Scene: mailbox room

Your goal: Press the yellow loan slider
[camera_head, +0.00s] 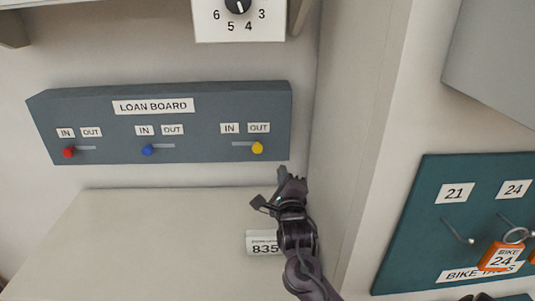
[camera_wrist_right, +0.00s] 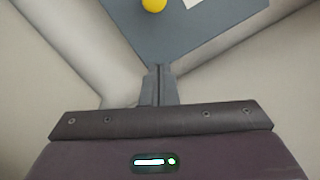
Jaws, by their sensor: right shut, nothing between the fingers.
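The yellow loan slider (camera_head: 257,148) is a round knob at the right end of its slot, below the OUT label, on the grey loan board (camera_head: 200,122). It also shows at the top of the right wrist view (camera_wrist_right: 153,5), beyond my fingertips. My right gripper (camera_head: 283,172) is below and slightly right of the yellow knob, apart from it in the picture. In the right wrist view its fingers (camera_wrist_right: 158,72) are shut together and empty. My left gripper is in neither view.
A red slider (camera_head: 69,152) and a blue slider (camera_head: 148,150) sit on the same board. A pale surface (camera_head: 150,235) lies below, with a label reading 835 (camera_head: 262,243). A wall corner stands close right, then a teal bike tag board (camera_head: 425,225).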

